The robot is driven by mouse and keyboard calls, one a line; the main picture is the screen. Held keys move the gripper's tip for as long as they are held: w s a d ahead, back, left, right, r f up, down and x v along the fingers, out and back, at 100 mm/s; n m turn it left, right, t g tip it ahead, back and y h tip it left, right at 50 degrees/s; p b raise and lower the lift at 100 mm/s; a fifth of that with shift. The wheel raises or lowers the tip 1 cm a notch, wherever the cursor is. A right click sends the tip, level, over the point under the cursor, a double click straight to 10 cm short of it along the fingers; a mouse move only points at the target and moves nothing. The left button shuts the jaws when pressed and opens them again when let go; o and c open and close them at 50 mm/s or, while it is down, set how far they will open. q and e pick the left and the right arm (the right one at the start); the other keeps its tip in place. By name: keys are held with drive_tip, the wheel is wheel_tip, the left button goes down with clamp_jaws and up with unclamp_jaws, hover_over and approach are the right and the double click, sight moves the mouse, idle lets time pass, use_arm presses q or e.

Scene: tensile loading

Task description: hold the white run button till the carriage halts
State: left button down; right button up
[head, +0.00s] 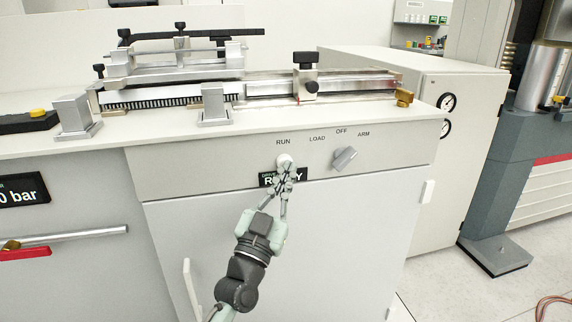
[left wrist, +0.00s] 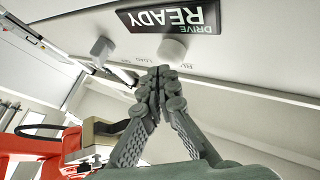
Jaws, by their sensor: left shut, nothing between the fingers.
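The white run button (head: 284,160) sits under the word RUN on the cabinet's front panel. My left gripper (head: 285,175) is shut and empty, its fingertips right at the button. The left wrist view shows the button (left wrist: 172,49) just beyond the closed fingertips (left wrist: 162,74); whether they touch or press it I cannot tell. The display (left wrist: 172,17) reads DRIVE READY; in the head view the fingers partly cover it. On top, a metal block with a black knob (head: 306,84) sits on the rail, with a larger clamp assembly (head: 180,62) to its left. My right gripper is not in view.
A grey selector knob (head: 344,158), with LOAD, OFF and ARM lettering above, is close to the right of the button. A cabinet with two gauges (head: 449,102) stands at the right. A white handle (head: 191,290) sticks out at lower left.

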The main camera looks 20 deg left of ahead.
use_arm(q)
drive_tip(key=shift+w+a, duration=0.3)
drive_tip(key=shift+w, duration=0.15)
idle(3.8)
idle(3.1)
drive_tip(key=shift+s+d+p, duration=0.45)
drive_tip(key=shift+s+d, duration=0.05)
drive_tip(key=shift+s, duration=0.3)
